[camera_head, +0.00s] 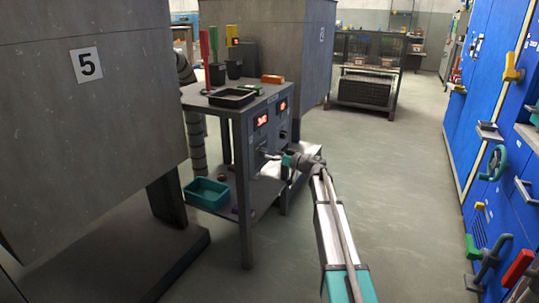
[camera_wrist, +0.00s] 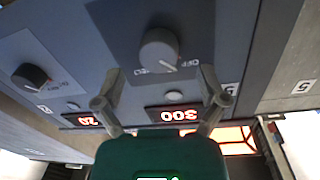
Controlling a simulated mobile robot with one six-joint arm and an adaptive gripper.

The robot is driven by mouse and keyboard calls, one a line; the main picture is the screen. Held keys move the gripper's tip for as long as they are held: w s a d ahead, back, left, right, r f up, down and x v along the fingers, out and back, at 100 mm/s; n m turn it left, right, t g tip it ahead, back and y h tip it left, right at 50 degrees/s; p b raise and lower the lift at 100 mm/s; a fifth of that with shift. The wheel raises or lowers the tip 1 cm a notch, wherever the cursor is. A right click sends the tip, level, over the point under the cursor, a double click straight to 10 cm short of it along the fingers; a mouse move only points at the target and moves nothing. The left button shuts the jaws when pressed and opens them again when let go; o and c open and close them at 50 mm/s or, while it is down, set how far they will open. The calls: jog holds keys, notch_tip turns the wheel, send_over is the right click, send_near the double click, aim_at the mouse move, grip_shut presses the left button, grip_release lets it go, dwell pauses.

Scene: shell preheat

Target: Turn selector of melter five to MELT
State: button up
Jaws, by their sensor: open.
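Small lettering around the knob includes OFF; I cannot tell for sure where the knob points. My gripper (camera_wrist: 160,75) is open, its fingers spread to either side below the knob, apparently not touching it. In the head view my gripper (camera_head: 272,155) is close to the cabinet front, which it partly hides.
A second knob (camera_wrist: 32,77) with a red "20" display (camera_wrist: 84,121) is at the left of the wrist view. The bench top (camera_head: 228,108) holds a black tray (camera_head: 232,97) and cups. A teal bin (camera_head: 206,193) is on the lower shelf. The floor (camera_head: 395,200) on the right is clear.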

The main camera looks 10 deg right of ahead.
jog(key=shift+x, duration=1.3)
